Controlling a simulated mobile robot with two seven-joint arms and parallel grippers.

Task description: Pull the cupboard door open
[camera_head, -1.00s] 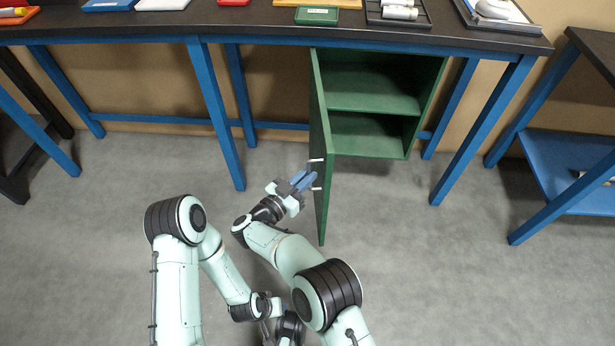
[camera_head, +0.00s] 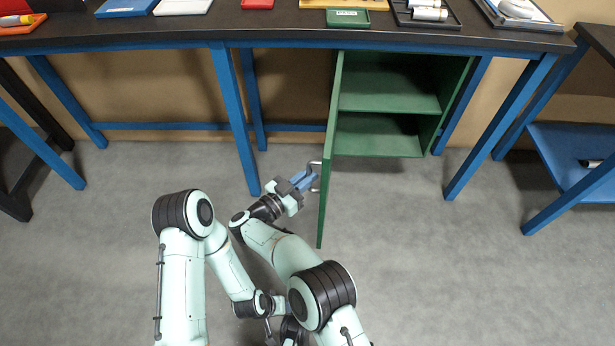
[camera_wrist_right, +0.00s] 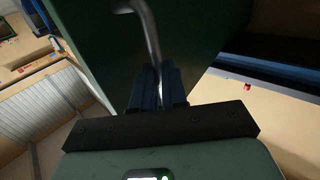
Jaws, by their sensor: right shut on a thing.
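The green cupboard (camera_head: 437,142) stands under the workbench with its shelves in plain view. Its green door (camera_head: 328,190) is wide open, hinged at the cupboard's left side and sticking out towards me. A metal bar handle (camera_head: 314,164) is on the door's left-hand face; it also shows in the right wrist view (camera_wrist_right: 151,35). My right gripper (camera_head: 309,180) has its blue fingers shut on the handle, and they close around the bar in the right wrist view (camera_wrist_right: 158,84). My left gripper (camera_head: 270,330) is low in the picture, partly hidden and too unclear to read.
The workbench (camera_head: 290,30) has blue legs; one leg (camera_head: 235,120) stands left of the door. Trays and small items lie on top. A second blue-framed table (camera_head: 570,160) stands at the right. The grey floor (camera_head: 410,260) right of the door is clear.

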